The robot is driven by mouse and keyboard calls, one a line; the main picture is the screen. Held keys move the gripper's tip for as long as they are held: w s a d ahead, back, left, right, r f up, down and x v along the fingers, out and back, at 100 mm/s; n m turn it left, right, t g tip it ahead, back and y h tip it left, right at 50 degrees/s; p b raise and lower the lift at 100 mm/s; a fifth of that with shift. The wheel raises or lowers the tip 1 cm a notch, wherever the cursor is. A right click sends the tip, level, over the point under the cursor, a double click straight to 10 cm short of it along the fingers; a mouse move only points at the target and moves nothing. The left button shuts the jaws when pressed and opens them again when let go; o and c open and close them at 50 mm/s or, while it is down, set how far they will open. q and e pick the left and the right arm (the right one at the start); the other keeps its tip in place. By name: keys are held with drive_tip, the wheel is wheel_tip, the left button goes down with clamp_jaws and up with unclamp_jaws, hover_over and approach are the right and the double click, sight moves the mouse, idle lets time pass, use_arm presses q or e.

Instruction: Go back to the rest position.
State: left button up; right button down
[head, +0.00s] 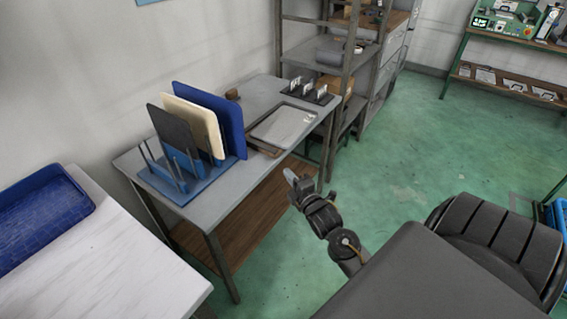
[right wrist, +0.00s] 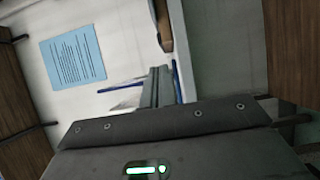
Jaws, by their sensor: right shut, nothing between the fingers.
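My right gripper (head: 290,178) is in front of the grey table (head: 232,202), over the green floor, apart from the table and everything on it. It is shut and empty. In the right wrist view the dark gripper body (right wrist: 165,140) fills the lower part, with the closed fingers (right wrist: 158,88) reaching up from it. My left gripper is not in the head view.
On the table, a blue rack (head: 178,190) holds a dark panel (head: 172,130), a cream panel (head: 195,115) and a blue panel (head: 222,115) upright. A flat tray (head: 284,124) lies beside it. A white table (head: 110,262) with a blue bin (head: 45,215) stands left. Floor at right is open.

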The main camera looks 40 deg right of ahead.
drive_tip(key=shift+s+a, duration=0.2)
drive_tip(key=shift+s, duration=0.75)
